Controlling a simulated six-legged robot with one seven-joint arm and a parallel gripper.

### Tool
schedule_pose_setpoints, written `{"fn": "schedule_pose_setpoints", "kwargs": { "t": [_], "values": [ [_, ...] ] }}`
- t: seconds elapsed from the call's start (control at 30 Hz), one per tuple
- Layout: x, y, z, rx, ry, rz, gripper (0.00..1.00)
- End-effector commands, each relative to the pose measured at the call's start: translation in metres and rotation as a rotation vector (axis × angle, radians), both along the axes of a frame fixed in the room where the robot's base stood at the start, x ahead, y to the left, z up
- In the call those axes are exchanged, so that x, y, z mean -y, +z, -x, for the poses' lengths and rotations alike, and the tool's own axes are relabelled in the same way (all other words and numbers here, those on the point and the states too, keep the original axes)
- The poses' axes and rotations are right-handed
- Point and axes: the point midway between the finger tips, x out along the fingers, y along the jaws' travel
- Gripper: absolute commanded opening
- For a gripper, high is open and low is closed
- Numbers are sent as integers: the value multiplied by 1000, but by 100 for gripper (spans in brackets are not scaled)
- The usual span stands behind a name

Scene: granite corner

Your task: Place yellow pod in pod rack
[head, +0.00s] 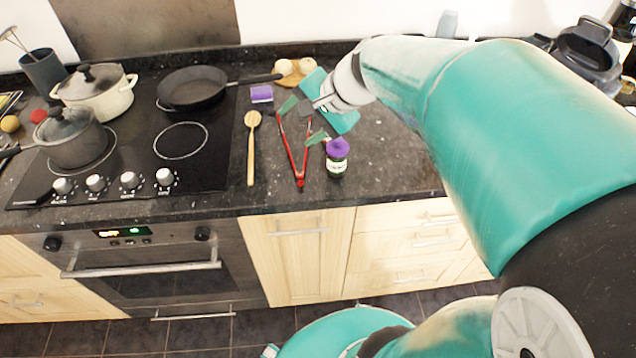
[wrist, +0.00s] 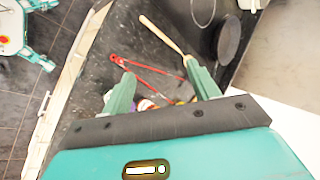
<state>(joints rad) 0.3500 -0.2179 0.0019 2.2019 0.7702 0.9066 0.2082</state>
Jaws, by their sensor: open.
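My gripper (head: 303,122) is open above the dark granite counter, its two green fingers spread over the red tongs. In the wrist view, the gripper (wrist: 160,70) points down at the counter with nothing visibly held. Small coloured items show low between the fingers, partly hidden by the gripper body and too small to name. I cannot make out a yellow pod or a pod rack in either view; my arm and gripper cover part of the counter.
Red tongs (head: 303,168), a wooden spoon (head: 251,150) and a purple-lidded jar (head: 337,163) lie or stand near the gripper. A purple block (head: 262,93) is behind. A frying pan (head: 195,88) and pots stand on the hob at left.

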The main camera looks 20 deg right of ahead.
Motion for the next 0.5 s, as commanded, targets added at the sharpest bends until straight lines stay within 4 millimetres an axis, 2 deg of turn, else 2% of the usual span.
{"fn": "schedule_pose_setpoints", "kwargs": {
  "t": [0.03, 0.1, 0.3, 0.4, 0.5],
  "values": [
    [-16, 3, 21, 15, 91, 90, 60],
    [-29, 2, 49, 33, 215, 225, 60],
    [-42, -3, 118, 96, 539, 600, 60],
    [-39, -5, 140, 124, 651, 745, 60],
    [-36, -6, 151, 140, 715, 834, 60]
  ]
}}
